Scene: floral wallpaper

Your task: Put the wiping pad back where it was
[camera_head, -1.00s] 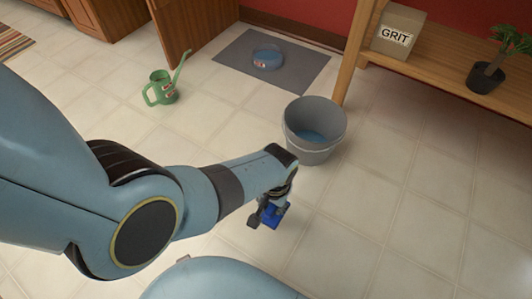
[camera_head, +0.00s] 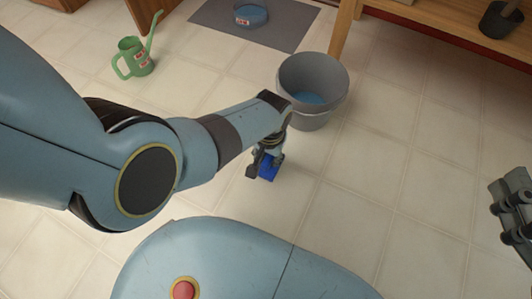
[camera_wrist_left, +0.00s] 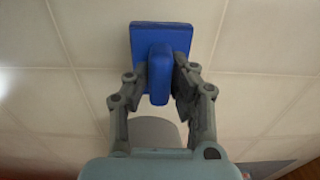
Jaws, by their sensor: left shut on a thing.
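The wiping pad (camera_head: 268,169) is a blue block with a raised grip. My left gripper (camera_head: 264,160) is shut on it, just in front of the grey bucket (camera_head: 318,88). In the left wrist view, the fingers (camera_wrist_left: 160,82) close on the grip of the pad (camera_wrist_left: 160,38) from both sides, and its flat base lies beyond them. I cannot tell whether the pad touches the floor. My right gripper (camera_head: 510,205) shows in part at the right edge of the head view; its jaw state is unclear.
The bucket holds blue water. A green watering can (camera_head: 134,57) stands at the upper left. A blue bowl (camera_head: 250,15) sits on a grey mat (camera_head: 290,32). A wooden shelf (camera_head: 430,27) with a dark plant pot is at the upper right. The tiled floor between is clear.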

